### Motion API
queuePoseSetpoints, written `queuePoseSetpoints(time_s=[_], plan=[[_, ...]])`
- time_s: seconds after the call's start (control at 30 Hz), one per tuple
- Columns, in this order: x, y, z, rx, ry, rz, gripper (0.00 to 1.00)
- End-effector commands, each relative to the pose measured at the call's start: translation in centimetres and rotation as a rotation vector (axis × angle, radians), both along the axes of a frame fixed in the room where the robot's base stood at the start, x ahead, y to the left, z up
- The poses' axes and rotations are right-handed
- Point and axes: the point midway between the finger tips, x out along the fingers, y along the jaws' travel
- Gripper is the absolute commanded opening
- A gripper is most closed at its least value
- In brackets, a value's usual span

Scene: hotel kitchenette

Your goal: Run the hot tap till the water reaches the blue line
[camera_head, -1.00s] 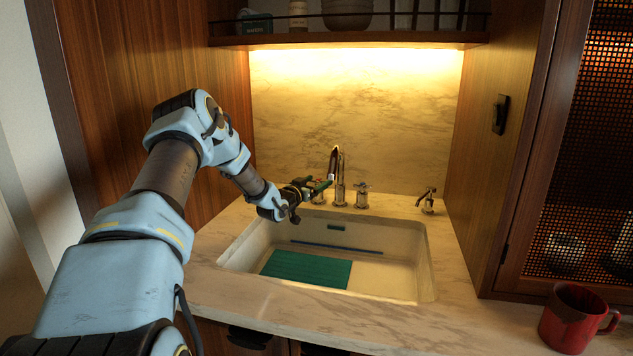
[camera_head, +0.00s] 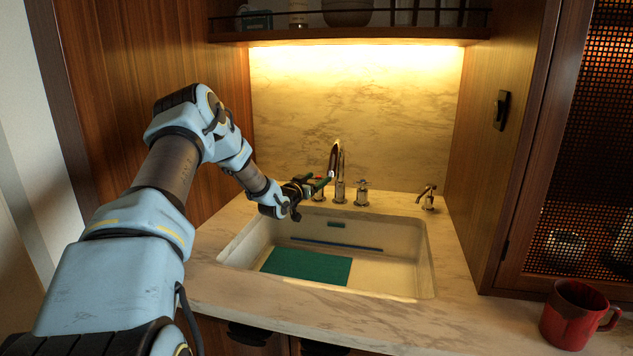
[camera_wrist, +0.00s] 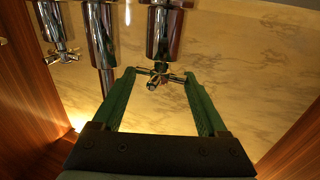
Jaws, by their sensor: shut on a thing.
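My gripper (camera_head: 318,184) is at the left tap handle behind the sink. In the wrist view its two green fingers (camera_wrist: 156,76) are shut on the metal cross handle of the hot tap (camera_wrist: 152,84), one fingertip on each side. A red mark shows by this tap in the head view. The curved spout (camera_head: 338,160) stands just right of it. The blue line (camera_head: 337,244) runs along the inside back wall of the white sink (camera_head: 405,235). I cannot make out a stream from the spout or a clear water surface.
A dark green mat (camera_head: 307,266) lies on the sink floor at left. The other cross-handled tap (camera_head: 362,192) stands right of the spout, and a small spout (camera_head: 428,197) farther right. A red mug (camera_head: 574,318) is on the counter at far right. A shelf (camera_head: 350,37) hangs above.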

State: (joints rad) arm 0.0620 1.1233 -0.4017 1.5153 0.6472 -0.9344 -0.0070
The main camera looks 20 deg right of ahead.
Motion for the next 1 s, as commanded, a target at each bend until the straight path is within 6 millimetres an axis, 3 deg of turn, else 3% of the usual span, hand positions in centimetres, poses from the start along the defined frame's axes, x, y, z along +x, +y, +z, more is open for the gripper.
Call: queuePoseSetpoints(time_s=[1.0], plan=[[-0.52, -1.07, -0.05, -0.001, -0.002, 0.562, 0.2]])
